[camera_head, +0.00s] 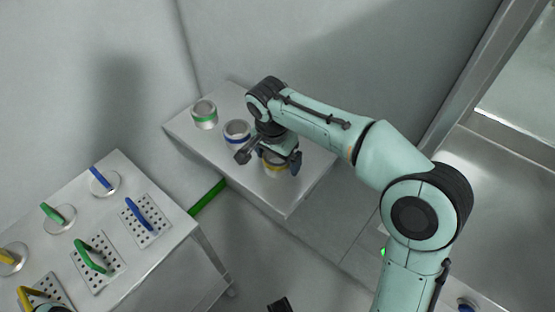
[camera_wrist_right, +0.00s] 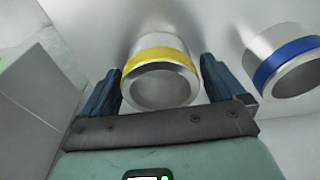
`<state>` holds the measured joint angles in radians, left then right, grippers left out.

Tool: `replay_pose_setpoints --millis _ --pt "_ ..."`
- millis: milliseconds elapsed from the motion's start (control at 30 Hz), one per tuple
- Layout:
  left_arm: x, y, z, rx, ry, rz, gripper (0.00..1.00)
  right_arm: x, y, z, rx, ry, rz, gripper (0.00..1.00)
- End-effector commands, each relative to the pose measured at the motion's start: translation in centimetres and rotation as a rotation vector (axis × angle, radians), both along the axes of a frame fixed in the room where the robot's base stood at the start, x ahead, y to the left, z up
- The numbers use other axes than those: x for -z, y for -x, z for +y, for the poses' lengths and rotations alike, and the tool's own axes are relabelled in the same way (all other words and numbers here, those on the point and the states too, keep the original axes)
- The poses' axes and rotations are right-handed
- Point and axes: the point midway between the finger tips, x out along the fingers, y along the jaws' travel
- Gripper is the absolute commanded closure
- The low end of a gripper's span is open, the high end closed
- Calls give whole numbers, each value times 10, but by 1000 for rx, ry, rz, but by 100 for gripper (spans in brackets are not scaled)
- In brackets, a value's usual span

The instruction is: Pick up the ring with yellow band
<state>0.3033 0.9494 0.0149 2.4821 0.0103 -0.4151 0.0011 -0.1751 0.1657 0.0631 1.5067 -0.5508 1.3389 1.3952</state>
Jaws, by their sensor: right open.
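The ring with the yellow band (camera_head: 275,168) stands on the small white table, partly hidden under my right gripper (camera_head: 269,158). In the right wrist view the grey ring with its yellow band (camera_wrist_right: 158,56) lies between the two blue fingers of the open right gripper (camera_wrist_right: 162,82). A finger is close beside each side of it. I cannot tell whether either one touches it. A dark piece at the bottom edge of the head view may be part of my left gripper (camera_head: 279,305); its jaw state does not show.
A ring with a blue band (camera_head: 237,132) stands close beside the yellow one, also in the right wrist view (camera_wrist_right: 290,62). A green-banded ring (camera_head: 204,115) is farther left. The table (camera_head: 290,205) is bare toward its front. A left table (camera_head: 180,218) holds discs and perforated plates with coloured handles.

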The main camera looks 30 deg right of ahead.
Motion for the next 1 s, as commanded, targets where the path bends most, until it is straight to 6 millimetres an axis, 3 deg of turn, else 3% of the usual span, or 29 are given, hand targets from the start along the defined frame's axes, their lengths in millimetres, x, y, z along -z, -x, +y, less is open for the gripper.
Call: replay_pose_setpoints --millis 33,67,233,667,867,1000 --pt "0 0 0 0 0 0 57 0 0 0 0 0 0 4" --pt "0 0 0 0 0 0 57 0 0 0 0 0 0 10" --pt "0 0 0 0 0 0 57 0 0 0 0 0 0 66" --pt "-2 0 0 1 1 2 57 -10 0 0 1 0 -2 68" --pt "-10 3 0 2 2 11 57 -41 -1 1 -1 0 -5 68" --pt "-19 6 0 6 5 25 57 -80 -1 1 1 -2 -8 68"
